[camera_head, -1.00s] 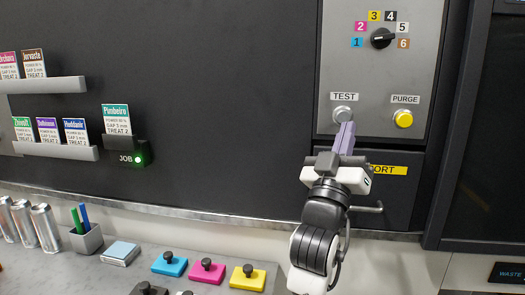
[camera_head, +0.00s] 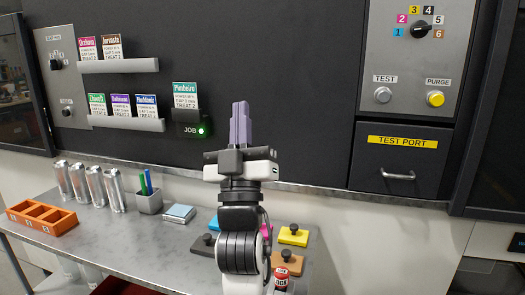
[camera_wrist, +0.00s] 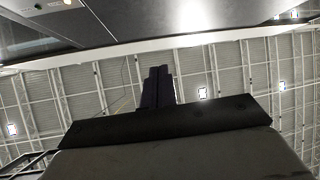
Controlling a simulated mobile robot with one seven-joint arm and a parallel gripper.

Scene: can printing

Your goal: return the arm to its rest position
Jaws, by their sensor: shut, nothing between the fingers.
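My gripper (camera_head: 240,124) is in the middle of the head view, its two purple fingers together and pointing up, with nothing between them. It stands in front of the dark panel, right of the JOB holder (camera_head: 192,129) and left of the TEST button (camera_head: 383,95). It appears apart from both. In the wrist view the dark fingers (camera_wrist: 158,88) are pressed together against a ceiling of beams and lamps. My arm hides part of the steel counter behind it.
The counter (camera_head: 135,240) holds several silver cans (camera_head: 95,186), a pen cup (camera_head: 149,201), an orange rack (camera_head: 42,218) and several coloured blocks with knobs (camera_head: 293,236). The TEST PORT drawer (camera_head: 400,160) is shut at the right. Space in front of the dark panel is free.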

